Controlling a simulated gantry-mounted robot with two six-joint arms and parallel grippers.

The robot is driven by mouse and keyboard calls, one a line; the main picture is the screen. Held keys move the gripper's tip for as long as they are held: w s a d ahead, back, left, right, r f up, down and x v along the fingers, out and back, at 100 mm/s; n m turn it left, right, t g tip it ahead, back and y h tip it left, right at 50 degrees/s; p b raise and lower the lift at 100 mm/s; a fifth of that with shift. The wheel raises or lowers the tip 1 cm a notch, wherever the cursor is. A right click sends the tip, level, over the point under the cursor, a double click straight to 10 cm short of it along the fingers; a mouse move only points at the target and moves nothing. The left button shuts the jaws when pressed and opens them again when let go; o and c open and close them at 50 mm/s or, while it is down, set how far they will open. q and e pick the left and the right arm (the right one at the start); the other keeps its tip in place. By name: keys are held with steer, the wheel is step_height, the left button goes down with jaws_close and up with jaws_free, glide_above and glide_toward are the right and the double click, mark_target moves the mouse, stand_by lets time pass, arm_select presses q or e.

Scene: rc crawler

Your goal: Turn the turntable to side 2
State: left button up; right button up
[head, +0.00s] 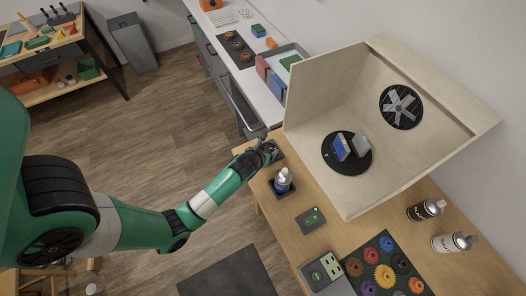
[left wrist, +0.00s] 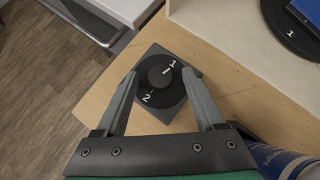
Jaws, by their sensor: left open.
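The turntable (head: 345,168) is a black disc on the floor of a wooden booth. A blue panel (head: 341,147) and a grey panel (head: 361,142) stand on it. A round black dial (left wrist: 159,77) marked 1 and 2 sits on a dark square plate on the table. Its white pointer mark is toward the 1. My left gripper (head: 270,149) is open at the dial, with its fingers (left wrist: 161,76) on either side; I cannot tell whether they touch it.
The wooden booth (head: 319,100) with a fan stands right of the dial.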

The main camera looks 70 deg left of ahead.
arm_select(q)
steer(key=v, duration=1.1)
steer(key=shift+p, duration=0.4)
